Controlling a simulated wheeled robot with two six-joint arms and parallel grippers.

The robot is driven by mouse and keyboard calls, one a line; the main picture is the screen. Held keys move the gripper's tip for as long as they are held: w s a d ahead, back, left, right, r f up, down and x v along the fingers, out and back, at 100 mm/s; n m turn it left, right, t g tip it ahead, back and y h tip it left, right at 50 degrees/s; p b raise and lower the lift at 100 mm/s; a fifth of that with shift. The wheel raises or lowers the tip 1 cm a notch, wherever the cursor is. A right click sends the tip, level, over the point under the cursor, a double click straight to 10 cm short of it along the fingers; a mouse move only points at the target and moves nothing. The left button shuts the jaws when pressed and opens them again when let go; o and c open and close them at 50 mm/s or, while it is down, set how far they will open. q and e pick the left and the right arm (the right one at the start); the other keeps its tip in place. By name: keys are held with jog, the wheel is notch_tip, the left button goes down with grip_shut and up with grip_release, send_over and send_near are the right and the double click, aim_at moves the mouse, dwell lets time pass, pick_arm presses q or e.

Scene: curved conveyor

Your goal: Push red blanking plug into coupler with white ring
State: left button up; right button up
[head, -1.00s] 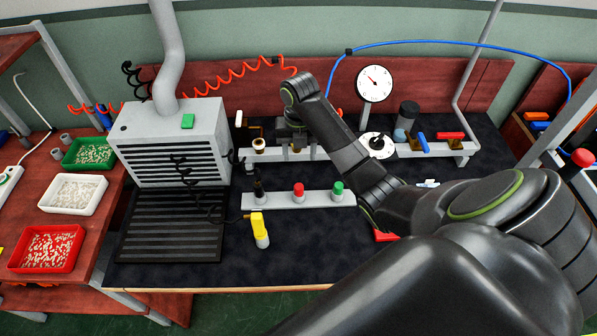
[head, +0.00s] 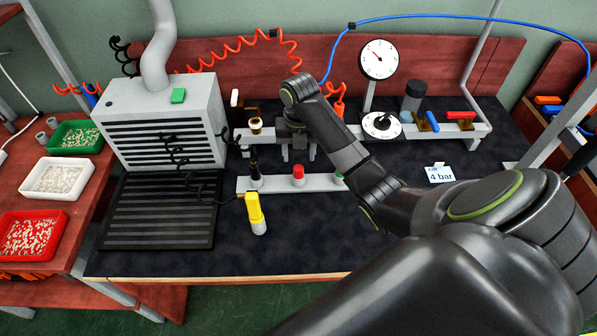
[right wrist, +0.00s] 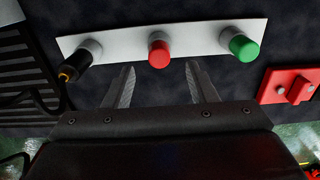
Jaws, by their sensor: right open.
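The red blanking plug (head: 298,172) stands in the middle of a pale strip (head: 275,184), between a dark fitting (head: 255,175) and a green plug, mostly hidden by my arm. In the right wrist view, the red plug (right wrist: 158,54) sits centrally beyond my fingertips. My right gripper (right wrist: 163,82) is open and empty; its two fingers are apart, with bare dark mat between them. In the head view, my right gripper (head: 292,130) partly hides the back rail. A fitting with a pale ring (head: 255,125) shows on that rail, left of the gripper; the ring's exact colour is unclear. My left gripper is out of view.
A grey vented box (head: 165,125) stands at left, with a black ribbed mat (head: 160,215) in front. A yellow tool (head: 254,210) stands before the strip. A gauge (head: 379,60) rises behind. A red block (right wrist: 291,86) lies at right in the wrist view.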

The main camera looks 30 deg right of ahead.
aim_at(299, 167)
jog(key=shift+f+b, duration=0.4)
jog(key=shift+f, duration=0.3)
notch_tip(299, 167, down, 3)
jog(key=shift+a+f, duration=0.1)
jog(key=shift+f, duration=0.05)
jog(key=c, duration=1.1)
